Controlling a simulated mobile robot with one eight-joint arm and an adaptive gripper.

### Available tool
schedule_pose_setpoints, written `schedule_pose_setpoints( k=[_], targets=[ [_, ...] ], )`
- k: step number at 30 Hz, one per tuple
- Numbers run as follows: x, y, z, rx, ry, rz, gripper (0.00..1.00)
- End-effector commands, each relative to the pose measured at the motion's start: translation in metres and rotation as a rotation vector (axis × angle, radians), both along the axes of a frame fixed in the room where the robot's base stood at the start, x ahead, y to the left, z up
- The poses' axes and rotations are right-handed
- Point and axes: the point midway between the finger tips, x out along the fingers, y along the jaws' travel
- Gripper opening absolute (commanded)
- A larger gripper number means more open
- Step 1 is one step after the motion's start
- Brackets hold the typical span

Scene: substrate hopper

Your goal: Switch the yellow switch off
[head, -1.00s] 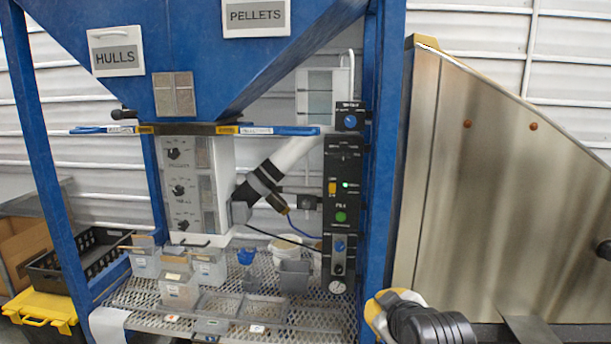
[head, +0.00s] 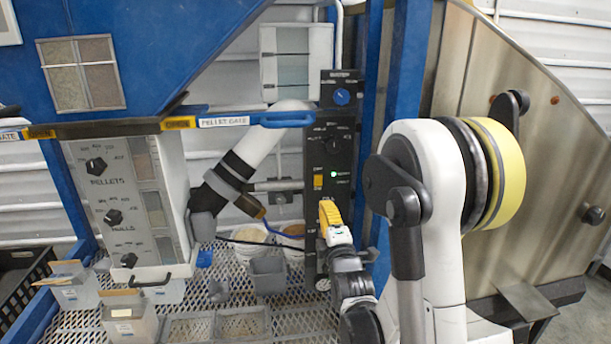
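The yellow switch (head: 318,181) is a small yellow rocker on the dark control panel (head: 341,144), on the panel's left side. A green light glows just to the right of it. My gripper (head: 329,212) has yellow fingers and is in front of the panel, a little below and to the right of the yellow switch. Its fingers point up toward the panel. I cannot tell whether it touches the panel or whether the fingers are apart. The gripper hides the lower-middle part of the panel.
A blue knob (head: 342,97) sits above the panel. A blue post (head: 408,60) stands to the right, with a steel hopper (head: 560,190) beyond it. Buckets and bins, including a grey bin (head: 269,275), stand on the mesh shelf (head: 300,325) below.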

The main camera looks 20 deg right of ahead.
Motion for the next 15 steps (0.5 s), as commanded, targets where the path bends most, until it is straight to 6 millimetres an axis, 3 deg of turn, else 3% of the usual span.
schedule_pose_setpoints(
  k=[8, 15],
  targets=[
    [0.002, 0.0, 0.001, 0.002, 0.001, 0.001, 0.0],
    [0.031, -0.009, 0.007, 0.002, 0.001, 0.001, 0.0]
  ],
)
